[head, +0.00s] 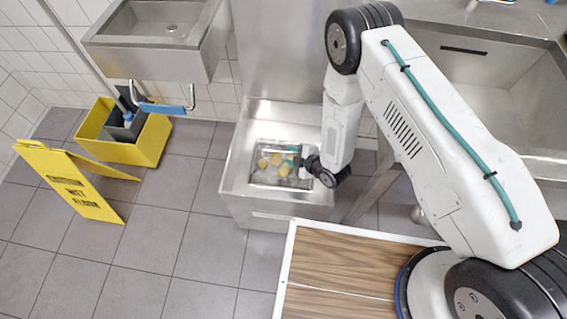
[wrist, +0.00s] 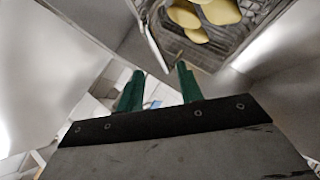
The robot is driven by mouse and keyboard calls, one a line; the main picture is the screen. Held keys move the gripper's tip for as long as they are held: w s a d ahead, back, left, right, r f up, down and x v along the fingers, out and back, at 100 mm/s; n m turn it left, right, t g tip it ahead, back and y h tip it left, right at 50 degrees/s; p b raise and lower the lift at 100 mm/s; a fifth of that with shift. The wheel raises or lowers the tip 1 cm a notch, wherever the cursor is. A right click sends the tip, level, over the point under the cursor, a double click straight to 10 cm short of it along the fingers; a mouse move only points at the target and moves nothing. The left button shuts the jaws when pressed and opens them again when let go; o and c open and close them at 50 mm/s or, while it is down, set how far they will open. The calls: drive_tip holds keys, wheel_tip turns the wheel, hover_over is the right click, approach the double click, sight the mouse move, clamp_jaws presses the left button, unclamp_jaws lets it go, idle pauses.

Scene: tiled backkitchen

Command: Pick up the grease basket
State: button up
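The grease basket (head: 262,178) is a metal mesh basket in the steel floor sink, with several yellow lumps in it. In the wrist view the basket (wrist: 238,42) shows at the top, cut off by the frame edge. A thin pale strip, which looks like its handle or rim, points down toward the gap between my fingertips. My gripper (head: 299,162) reaches down into the sink at the basket's right side. In the wrist view my gripper (wrist: 160,70) has its two green fingers apart, with nothing clearly held. I cannot tell whether a finger touches the basket.
Steel walls of the floor sink (head: 233,172) surround the basket closely. A wood-topped surface (head: 345,265) lies in front. A yellow mop bucket (head: 152,143) and a yellow wet-floor sign (head: 75,188) stand at left. Tiled floor between is clear. A steel basin (head: 480,90) is at right.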

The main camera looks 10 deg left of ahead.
sight(283, 152)
drive_tip(key=x, duration=0.5)
drive_tip(key=shift+w+f, duration=0.25)
drive_tip(key=shift+f, duration=0.2)
clamp_jaws()
idle(1.0)
